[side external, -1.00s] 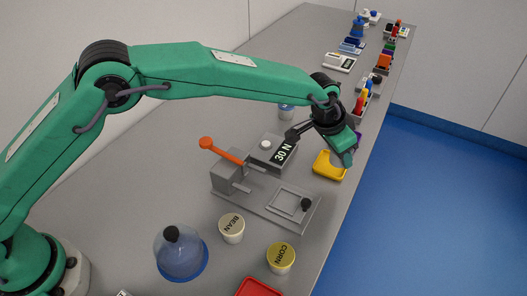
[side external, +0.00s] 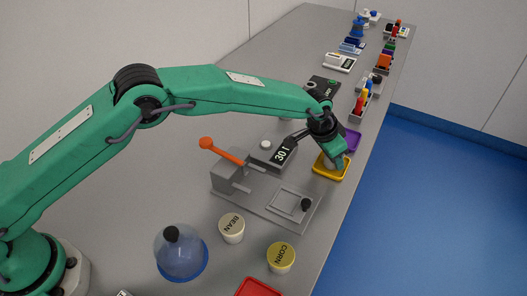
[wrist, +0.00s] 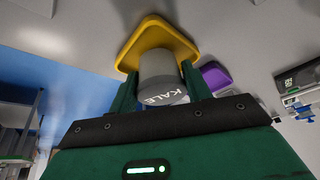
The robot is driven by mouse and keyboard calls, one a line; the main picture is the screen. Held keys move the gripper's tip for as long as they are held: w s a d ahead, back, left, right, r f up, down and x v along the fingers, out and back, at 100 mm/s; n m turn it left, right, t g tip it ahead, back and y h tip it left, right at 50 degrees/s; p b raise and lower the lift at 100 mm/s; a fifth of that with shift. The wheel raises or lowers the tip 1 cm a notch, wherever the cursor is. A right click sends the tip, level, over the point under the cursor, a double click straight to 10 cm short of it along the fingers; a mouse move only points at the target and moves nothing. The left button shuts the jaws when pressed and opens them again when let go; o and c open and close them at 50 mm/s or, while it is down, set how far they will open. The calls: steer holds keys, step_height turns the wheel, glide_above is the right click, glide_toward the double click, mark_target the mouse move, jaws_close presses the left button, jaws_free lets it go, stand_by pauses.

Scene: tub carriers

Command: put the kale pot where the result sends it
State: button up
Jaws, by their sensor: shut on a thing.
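The kale pot (wrist: 160,78), grey-white with a lid lettered KALE, is between my gripper's two fingers in the wrist view. My gripper (side external: 338,164) is shut on it, over the yellow tray (side external: 330,178) near the table's right edge. The yellow tray also shows beyond the pot in the wrist view (wrist: 150,33). I cannot tell if the pot's base touches the tray. A grey tester with an orange lever (side external: 222,150) has a dark display (side external: 283,154) showing 30 and a partly covered letter.
A purple tray (side external: 352,141) lies just behind the yellow one; a red tray (side external: 258,288) is at the front. The bean pot (side external: 232,229), corn pot (side external: 281,258) and a clear dome (side external: 180,256) stand in front of the tester. Several small items line the far right edge.

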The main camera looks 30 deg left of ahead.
steer(key=shift+f, duration=0.35)
steer(key=shift+f, duration=0.15)
steer(key=o, duration=0.8)
steer(key=shift+v, duration=6.15)
